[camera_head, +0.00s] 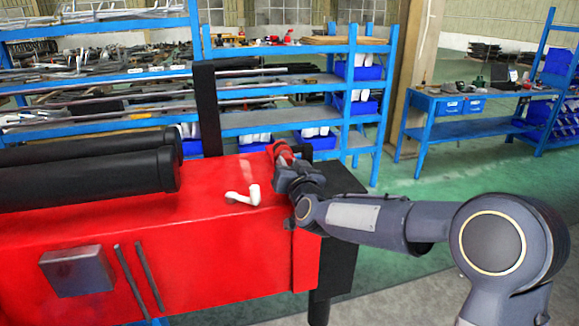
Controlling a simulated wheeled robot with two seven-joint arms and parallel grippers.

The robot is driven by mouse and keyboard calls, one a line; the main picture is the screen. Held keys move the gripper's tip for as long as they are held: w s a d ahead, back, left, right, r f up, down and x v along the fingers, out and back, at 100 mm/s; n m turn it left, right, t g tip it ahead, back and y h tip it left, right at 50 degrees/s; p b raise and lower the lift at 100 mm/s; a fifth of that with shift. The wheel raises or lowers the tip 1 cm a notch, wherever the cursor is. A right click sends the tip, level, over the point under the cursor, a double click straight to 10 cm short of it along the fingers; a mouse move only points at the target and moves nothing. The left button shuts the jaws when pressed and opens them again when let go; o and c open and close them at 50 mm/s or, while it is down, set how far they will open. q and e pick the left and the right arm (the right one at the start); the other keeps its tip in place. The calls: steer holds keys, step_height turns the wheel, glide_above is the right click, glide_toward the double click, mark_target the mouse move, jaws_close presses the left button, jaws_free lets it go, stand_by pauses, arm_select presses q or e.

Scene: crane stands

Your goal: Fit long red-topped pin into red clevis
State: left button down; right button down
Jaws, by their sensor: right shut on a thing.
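My right gripper (289,172) reaches in from the right over the far right end of the red stand (215,235). It is shut on a small red piece with a pale part, which looks like the red-topped pin (282,151). The gripper's body hides most of the pin, so its long shank cannot be made out. I cannot make out the red clevis apart from the red surfaces around the gripper. Whether the pin touches the clevis cannot be told. My left gripper is not in view.
Black cylinders (90,175) lie along the stand's left, with a black post (208,110) behind. Blue shelves (250,122) stand at the back. Green floor (420,185) is clear on the right.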

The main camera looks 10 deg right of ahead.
steer(key=shift+w, duration=0.45)
steer(key=c, duration=1.2)
jaws_free()
steer(key=shift+s+b, duration=0.6)
steer(key=shift+s, duration=1.9)
steer(key=shift+s+d, duration=0.1)
